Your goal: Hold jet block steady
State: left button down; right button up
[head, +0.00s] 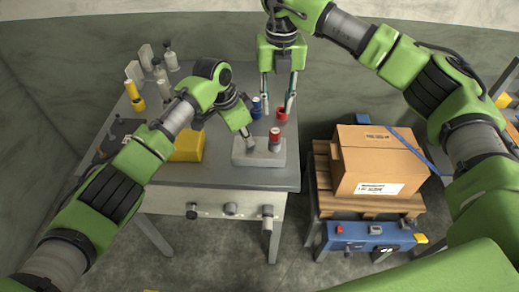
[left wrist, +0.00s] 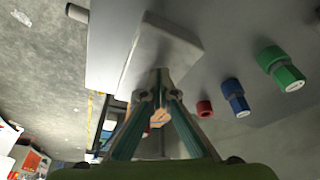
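The jet block is likely the pale grey rectangular block (head: 240,155) at the table's front right; it also shows in the left wrist view (left wrist: 168,42). A red-topped fitting (head: 275,137) stands at its right part. My left gripper (head: 249,144) points down at the block's top. In the left wrist view, its fingers (left wrist: 160,94) come close together at the block's edge. Whether they clasp it is unclear. My right gripper (head: 277,98) is open and points down behind the block, near a blue fitting (head: 257,107) and a red fitting (head: 281,115).
A yellow bin (head: 188,146) is left of the block. Bottles (head: 169,57) and a yellow cylinder (head: 134,96) stand at the table's back left. A cardboard box (head: 372,160) sits on a pallet to the right. Green (left wrist: 280,68) and blue (left wrist: 236,100) fittings show in the wrist view.

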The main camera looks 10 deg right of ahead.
pick_arm(q)
jog(key=shift+f, duration=0.4)
